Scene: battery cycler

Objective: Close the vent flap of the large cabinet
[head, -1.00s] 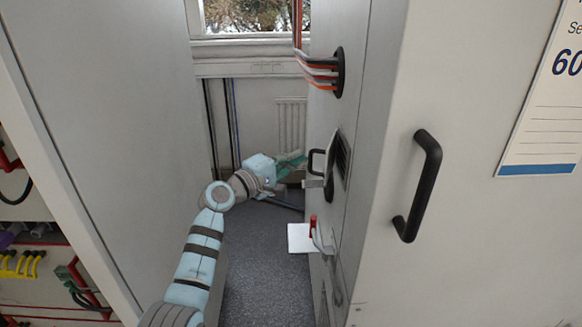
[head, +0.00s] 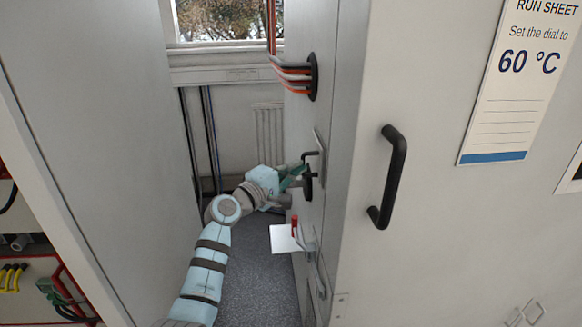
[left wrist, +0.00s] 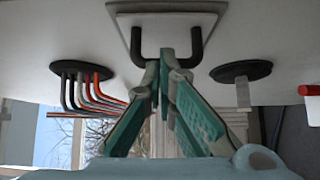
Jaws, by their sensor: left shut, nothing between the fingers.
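The large cabinet (head: 430,240) fills the right of the head view. Its vent flap (head: 319,160), a pale plate with a black U-shaped handle (head: 309,157), lies against or very near the cabinet's side wall. I cannot tell whether it is fully flush. The left wrist view shows the flap (left wrist: 165,14) and its handle (left wrist: 137,45) close up. My left gripper (head: 301,170), with green fingers, is shut and empty. Its fingertips (left wrist: 165,62) are at the handle opening, close to the plate; contact is unclear. My right gripper is out of view.
Cables enter a round black grommet (head: 312,76) above the flap. A white plate (head: 284,239) with a red-topped part (head: 294,226) juts out below. Another tall cabinet (head: 95,120) bounds the narrow aisle on the left. A large black handle (head: 388,177) is on the near cabinet face.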

